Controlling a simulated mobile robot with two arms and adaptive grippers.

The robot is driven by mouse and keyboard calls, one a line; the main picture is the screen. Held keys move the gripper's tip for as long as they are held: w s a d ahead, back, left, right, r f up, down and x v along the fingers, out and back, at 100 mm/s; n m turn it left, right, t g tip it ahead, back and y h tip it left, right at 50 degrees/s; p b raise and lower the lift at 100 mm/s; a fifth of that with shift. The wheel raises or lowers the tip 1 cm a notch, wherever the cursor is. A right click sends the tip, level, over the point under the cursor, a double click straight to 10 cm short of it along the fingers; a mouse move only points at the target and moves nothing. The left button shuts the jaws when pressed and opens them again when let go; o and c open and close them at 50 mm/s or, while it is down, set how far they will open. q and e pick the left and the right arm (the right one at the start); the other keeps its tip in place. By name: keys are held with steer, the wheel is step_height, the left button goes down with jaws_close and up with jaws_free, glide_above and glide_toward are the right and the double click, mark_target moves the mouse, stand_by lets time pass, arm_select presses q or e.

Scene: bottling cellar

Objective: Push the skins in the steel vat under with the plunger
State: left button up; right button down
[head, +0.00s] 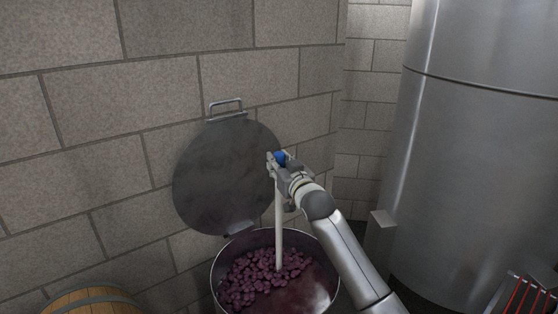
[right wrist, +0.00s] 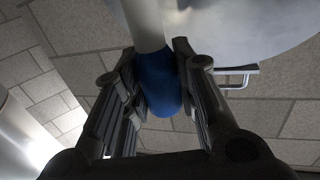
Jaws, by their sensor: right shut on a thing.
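The steel vat (head: 217,262) stands open at the bottom centre of the head view. Purple skins (head: 250,277) cover its left and far part, and dark red liquid (head: 300,290) shows at the front right. The plunger (head: 279,225) is a pale rod with a blue grip (right wrist: 160,82), held upright with its lower end in among the skins. Its foot is hidden. My right gripper (head: 277,160) is shut on the blue grip above the vat; the right wrist view shows a finger on each side of it. My left gripper is not in view.
The round vat lid (head: 225,175) is tipped up against the stone wall behind the vat. A wooden barrel (head: 95,302) stands at the lower left. A large steel tank (head: 470,150) fills the right side, and a crate with red bars (head: 525,295) is at the lower right.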

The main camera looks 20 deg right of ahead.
steer(key=shift+f+b, duration=0.65)
steer(key=shift+f, duration=0.8)
steer(key=shift+r, duration=0.2)
step_height(320, 180, up, 12)
steer(key=p, duration=1)
steer(key=shift+f+p, duration=0.1)
steer(key=shift+p, duration=0.2)
